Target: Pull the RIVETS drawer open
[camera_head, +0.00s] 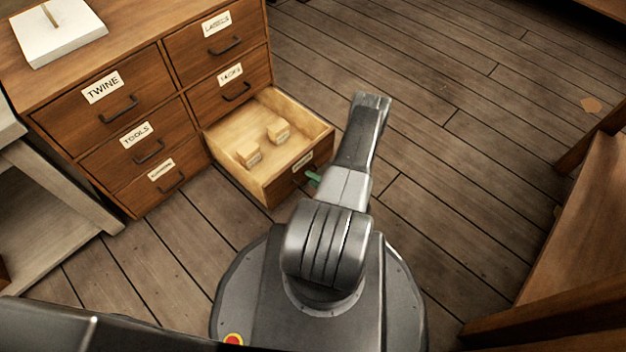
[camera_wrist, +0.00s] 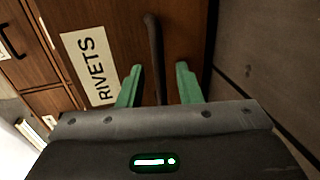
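The lower right drawer (camera_head: 254,185) of the wooden cabinet stands pulled well out, with small wooden blocks inside. Its front (camera_wrist: 105,35) fills much of the wrist view and bears a white label reading RIVETS (camera_wrist: 91,66). Its dark bar handle (camera_wrist: 154,58) runs upright in that view. My gripper (camera_wrist: 160,82) is open, its green fingers on either side of the handle with gaps showing. In the head view my gripper (camera_head: 313,178) is at the drawer front, mostly hidden by my arm.
The other drawers, including TWINE (camera_head: 110,98) and TOOLS (camera_head: 143,145), are shut. A white block (camera_head: 60,32) lies on the cabinet top. A pale bench (camera_head: 60,195) stands at left and a brown wooden piece (camera_head: 580,230) at right. The plank floor (camera_head: 440,130) between is mostly clear.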

